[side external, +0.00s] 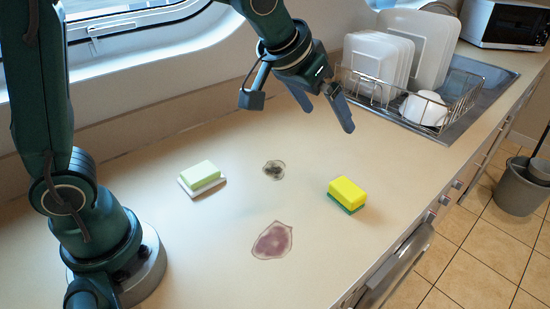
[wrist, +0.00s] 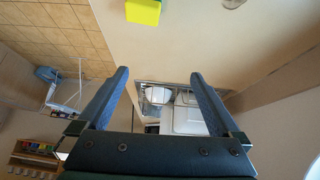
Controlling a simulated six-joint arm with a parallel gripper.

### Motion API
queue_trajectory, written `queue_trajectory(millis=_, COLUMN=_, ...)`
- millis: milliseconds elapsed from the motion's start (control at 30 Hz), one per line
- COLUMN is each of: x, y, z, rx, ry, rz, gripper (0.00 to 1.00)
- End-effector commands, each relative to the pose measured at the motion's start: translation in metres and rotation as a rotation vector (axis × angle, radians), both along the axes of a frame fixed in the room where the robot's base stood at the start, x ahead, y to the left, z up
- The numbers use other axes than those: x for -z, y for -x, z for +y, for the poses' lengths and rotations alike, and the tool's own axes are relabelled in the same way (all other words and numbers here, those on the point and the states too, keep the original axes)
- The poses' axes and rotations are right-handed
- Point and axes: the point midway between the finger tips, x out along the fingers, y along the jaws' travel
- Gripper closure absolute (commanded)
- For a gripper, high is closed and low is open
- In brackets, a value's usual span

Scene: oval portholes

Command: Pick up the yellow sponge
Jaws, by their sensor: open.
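The yellow sponge (side external: 347,191) has a green underside and lies on the pale countertop, right of centre and near the front edge. In the wrist view the sponge (wrist: 143,11) shows at the top edge, partly cut off by the frame. My gripper (side external: 328,122) is open and empty, raised above the counter behind the sponge and apart from it. In the wrist view its two blue fingers (wrist: 160,80) are spread wide with nothing between them.
A pale green soap bar on a white dish (side external: 187,187) sits at left. A dark stain (side external: 274,170) and a purplish stain (side external: 272,241) mark the counter. A wire dish rack (side external: 455,98) with white dishes stands at back right. Counter around the sponge is clear.

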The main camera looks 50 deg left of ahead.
Motion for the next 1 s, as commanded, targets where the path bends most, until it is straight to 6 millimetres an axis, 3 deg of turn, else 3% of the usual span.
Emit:
queue_trajectory(millis=100, x=0.034, y=-0.023, z=-0.017, rx=0.028, ry=-0.007, rz=0.048, gripper=0.00)
queue_trajectory(millis=200, x=0.064, y=-0.034, z=-0.029, rx=0.051, ry=-0.018, rz=0.091, gripper=0.00)
queue_trajectory(millis=400, x=0.113, y=-0.034, z=-0.044, rx=0.088, ry=-0.042, rz=0.180, gripper=0.00)
queue_trajectory(millis=567, x=0.130, y=-0.029, z=-0.047, rx=0.100, ry=-0.050, rz=0.216, gripper=0.00)
queue_trajectory(millis=1000, x=0.169, y=-0.045, z=-0.049, rx=0.100, ry=-0.050, rz=0.215, gripper=0.00)
